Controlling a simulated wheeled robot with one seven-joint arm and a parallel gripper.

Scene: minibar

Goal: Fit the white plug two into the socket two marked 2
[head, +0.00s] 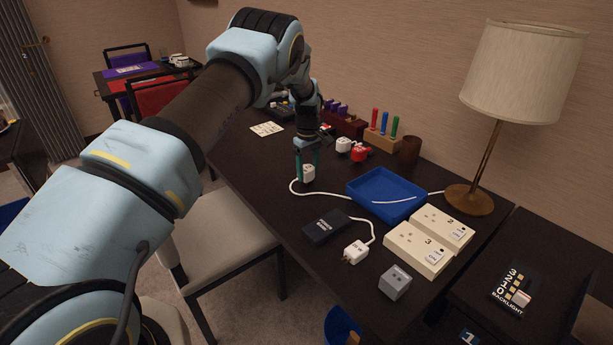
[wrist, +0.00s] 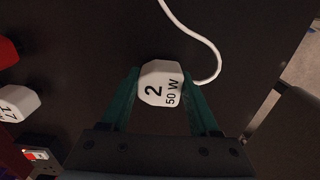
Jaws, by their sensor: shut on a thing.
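White plug two (wrist: 160,83), marked "2" and "50 W", sits between the green fingers of my gripper (wrist: 161,100) in the wrist view. My gripper is shut on it. In the head view my gripper (head: 308,165) points down at the desk's near-left edge with plug two (head: 308,173) in it; I cannot tell if the plug touches the desk. Its white cord runs right towards the blue tray. Socket two (head: 442,227), a cream block marked 2, lies on the desk right of the tray, well apart from my gripper.
A cream socket marked 3 (head: 417,250) adjoins socket two. The blue tray (head: 386,193) lies between my gripper and the sockets. A black box (head: 325,227), another white plug (head: 356,252), a grey cube (head: 395,282), a red plug (head: 361,154) and a lamp (head: 470,199) stand around.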

